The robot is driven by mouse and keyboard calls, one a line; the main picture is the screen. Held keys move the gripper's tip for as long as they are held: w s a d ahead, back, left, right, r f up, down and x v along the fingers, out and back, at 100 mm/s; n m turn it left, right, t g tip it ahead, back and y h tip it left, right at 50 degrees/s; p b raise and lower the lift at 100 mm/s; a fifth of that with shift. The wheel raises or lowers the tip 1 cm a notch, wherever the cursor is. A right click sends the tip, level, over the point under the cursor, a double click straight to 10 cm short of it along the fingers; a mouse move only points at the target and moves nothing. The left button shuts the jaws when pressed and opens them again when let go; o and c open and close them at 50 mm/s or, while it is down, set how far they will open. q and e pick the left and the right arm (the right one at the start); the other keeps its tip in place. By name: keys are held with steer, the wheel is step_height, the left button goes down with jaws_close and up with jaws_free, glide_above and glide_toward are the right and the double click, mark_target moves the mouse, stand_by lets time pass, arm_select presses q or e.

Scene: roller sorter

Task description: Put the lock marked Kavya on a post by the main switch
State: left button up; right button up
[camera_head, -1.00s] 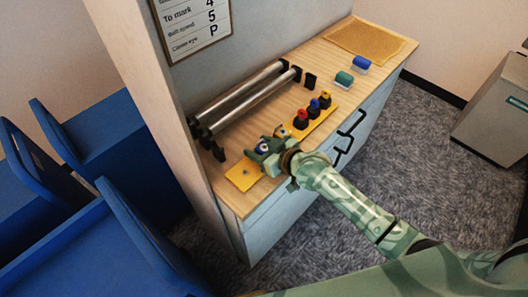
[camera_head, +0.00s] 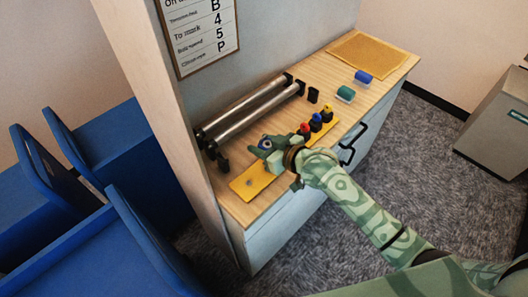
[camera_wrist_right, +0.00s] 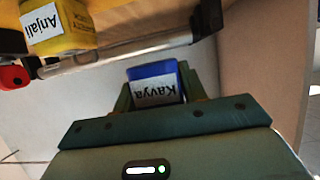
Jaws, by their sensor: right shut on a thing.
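My right gripper (camera_head: 265,147) is shut on the blue lock marked Kavya (camera_wrist_right: 155,88), and its white label faces the right wrist camera. In the head view the gripper is over the left part of the worktop, near the yellow plate (camera_head: 242,187). The lock shows there only as a small blue patch, mostly hidden by the jaws. The plate has a small grey round feature near its left end. I cannot tell which part is the main switch. My left gripper is not in view.
Red (camera_head: 305,129), blue (camera_head: 316,122) and yellow (camera_head: 327,114) pieces stand right of the gripper. A yellow lock marked Anjali (camera_wrist_right: 70,28) shows in the wrist view. Metal rollers (camera_head: 250,108) lie behind. Green (camera_head: 345,93) and blue (camera_head: 363,76) items sit farther right.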

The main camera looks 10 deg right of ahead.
mark_target(263, 140)
step_height(263, 140, up, 4)
steer(key=shift+p, duration=0.75)
step_height(263, 140, up, 4)
steer(key=p, duration=0.4)
steer(key=shift+f, duration=0.1)
steer(key=shift+f, duration=0.1)
